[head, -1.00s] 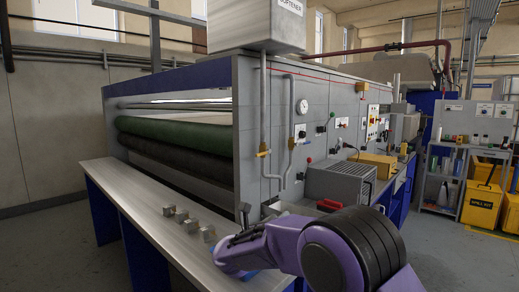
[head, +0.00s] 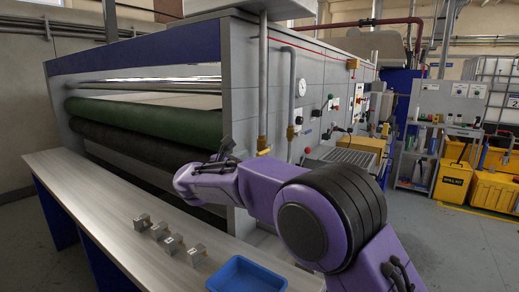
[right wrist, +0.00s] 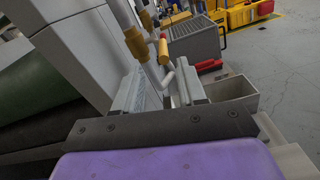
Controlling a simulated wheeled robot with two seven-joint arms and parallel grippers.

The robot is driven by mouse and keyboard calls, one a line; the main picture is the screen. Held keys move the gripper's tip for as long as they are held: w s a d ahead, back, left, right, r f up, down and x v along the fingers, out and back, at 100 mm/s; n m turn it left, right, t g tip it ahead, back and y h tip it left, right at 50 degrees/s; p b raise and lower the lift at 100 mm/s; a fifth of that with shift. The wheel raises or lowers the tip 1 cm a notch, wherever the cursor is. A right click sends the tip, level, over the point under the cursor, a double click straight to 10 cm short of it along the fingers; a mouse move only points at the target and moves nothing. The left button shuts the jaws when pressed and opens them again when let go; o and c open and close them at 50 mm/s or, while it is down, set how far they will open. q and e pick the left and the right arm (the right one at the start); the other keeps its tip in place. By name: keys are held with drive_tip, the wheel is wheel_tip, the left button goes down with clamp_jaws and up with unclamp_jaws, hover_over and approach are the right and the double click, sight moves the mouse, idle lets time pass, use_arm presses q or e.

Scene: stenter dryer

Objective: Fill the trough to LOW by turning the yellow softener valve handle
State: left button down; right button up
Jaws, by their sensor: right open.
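The yellow softener valve handle (right wrist: 163,51) is a small yellow grip with a red end in the right wrist view. It stands beside the brass valve body (right wrist: 136,42) on a grey pipe. In the head view the valve (head: 264,147) shows small on the pipe below the tank. My right gripper (right wrist: 160,84) is open and empty, with the handle just beyond its fingertips, apparently not touching. My left gripper is out of view.
A second pipe with a brass fitting (head: 291,131) runs close to the valve pipe. A long bench (head: 110,205) carries several small metal blocks and a blue tray (head: 243,274). A ribbed grey box (right wrist: 194,38) stands beyond the handle.

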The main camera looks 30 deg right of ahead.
sight(268, 151)
drive_tip(key=p+x, duration=0.3)
drive_tip(key=x, duration=0.5)
drive_tip(key=shift+s+d+r, duration=0.1)
drive_tip(key=shift+s+r, duration=0.15)
drive_tip(key=shift+s, duration=0.2)
drive_tip(key=shift+c, duration=1.3)
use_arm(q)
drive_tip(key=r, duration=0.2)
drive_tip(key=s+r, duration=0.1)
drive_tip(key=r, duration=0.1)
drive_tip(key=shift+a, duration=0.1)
use_arm(e)
drive_tip(key=shift+w+f, duration=0.1)
clamp_jaws()
